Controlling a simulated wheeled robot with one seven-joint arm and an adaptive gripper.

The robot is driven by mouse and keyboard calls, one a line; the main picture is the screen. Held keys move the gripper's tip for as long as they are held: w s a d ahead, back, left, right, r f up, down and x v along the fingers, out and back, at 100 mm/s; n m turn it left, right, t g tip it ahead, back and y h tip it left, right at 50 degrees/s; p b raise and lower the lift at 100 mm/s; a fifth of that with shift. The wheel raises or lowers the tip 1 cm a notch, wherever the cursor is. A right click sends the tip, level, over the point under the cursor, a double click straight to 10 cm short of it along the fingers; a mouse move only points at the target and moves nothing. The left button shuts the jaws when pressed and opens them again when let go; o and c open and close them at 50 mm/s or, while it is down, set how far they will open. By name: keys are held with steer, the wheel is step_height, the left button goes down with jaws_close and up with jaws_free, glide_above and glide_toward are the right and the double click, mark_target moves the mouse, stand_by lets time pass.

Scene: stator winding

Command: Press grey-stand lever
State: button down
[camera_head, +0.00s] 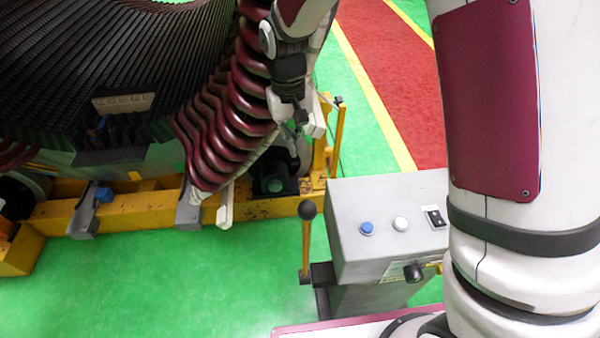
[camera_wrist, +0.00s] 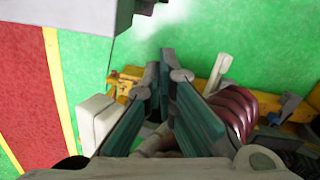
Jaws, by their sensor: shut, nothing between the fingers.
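The grey stand (camera_head: 385,215) is a box on a post at lower centre in the head view. On its left side stands an upright yellow lever (camera_head: 306,245) with a black ball knob. My gripper (camera_head: 301,117) shows above the lever in the head view, apart from it and small. In the wrist view my gripper (camera_wrist: 160,65) has its two teal-lined fingers shut and empty. A grey box corner (camera_wrist: 60,12) at the top left of the wrist view looks like the stand. I cannot make out the lever clearly there.
The large stator (camera_head: 100,60) with dark red coils (camera_head: 235,120) rests on a yellow frame (camera_head: 130,210) at left, close behind my gripper in the picture. The stand has a blue button (camera_head: 367,228), a white button (camera_head: 400,224) and a black switch (camera_head: 435,217). Green floor (camera_head: 180,285) is clear.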

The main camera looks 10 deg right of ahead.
steer(key=s+d+f+p, duration=0.1)
steer(key=s+f+p, duration=0.2)
steer(key=f, duration=0.7)
steer(key=shift+s+f, duration=0.2)
steer(key=shift+s, duration=0.45)
steer(key=shift+d, duration=0.1)
steer(key=shift+s, duration=0.15)
